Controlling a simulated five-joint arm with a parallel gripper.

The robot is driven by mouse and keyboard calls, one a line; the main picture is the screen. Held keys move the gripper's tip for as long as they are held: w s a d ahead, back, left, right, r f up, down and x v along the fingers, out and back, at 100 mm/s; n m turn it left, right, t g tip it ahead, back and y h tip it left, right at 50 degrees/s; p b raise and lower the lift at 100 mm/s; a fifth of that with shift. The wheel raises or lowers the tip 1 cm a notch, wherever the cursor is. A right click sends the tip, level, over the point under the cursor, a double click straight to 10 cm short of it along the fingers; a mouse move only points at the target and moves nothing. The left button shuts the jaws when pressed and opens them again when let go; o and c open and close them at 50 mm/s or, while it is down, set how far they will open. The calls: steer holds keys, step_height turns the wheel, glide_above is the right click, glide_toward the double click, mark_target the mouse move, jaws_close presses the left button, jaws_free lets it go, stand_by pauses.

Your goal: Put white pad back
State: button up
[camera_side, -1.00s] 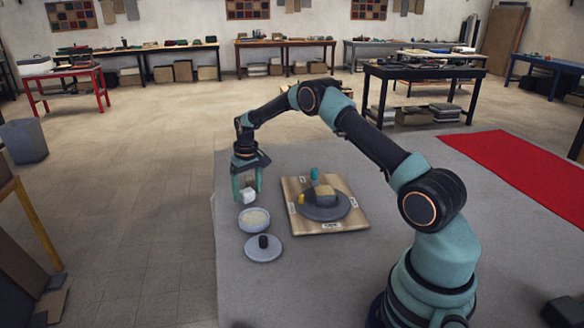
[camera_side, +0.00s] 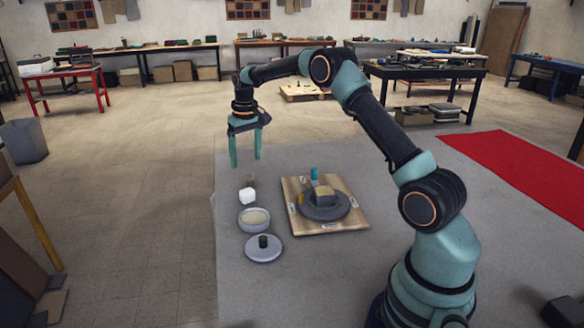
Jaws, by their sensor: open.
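The white pad (camera_side: 247,196) is a small white block resting on the grey surface near its left edge. It sits just behind a round bowl with pale contents (camera_side: 254,219). A small brownish block (camera_side: 250,182) stands right behind the pad. My gripper (camera_side: 245,163) is open and empty, its two teal fingers pointing down, raised above and behind the pad and apart from it.
A round grey lid with a dark knob (camera_side: 263,252) lies in front of the bowl. To the right, a wooden board (camera_side: 345,221) bears a dark round plate (camera_side: 324,211) with several small blocks, one of them teal (camera_side: 314,174).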

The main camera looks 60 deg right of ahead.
steer(key=s+a+r+n+t, duration=0.2)
steer(key=s+a+r, duration=0.85)
steer(key=r, duration=0.25)
steer(key=s+a+t, duration=0.1)
steer(key=s+a, duration=0.3)
steer(key=s, duration=0.3)
steer(key=s+a+f+n+t, duration=0.1)
steer(key=s+a, duration=0.3)
steer(key=s, duration=0.3)
steer(key=shift+f+n+t, duration=0.3)
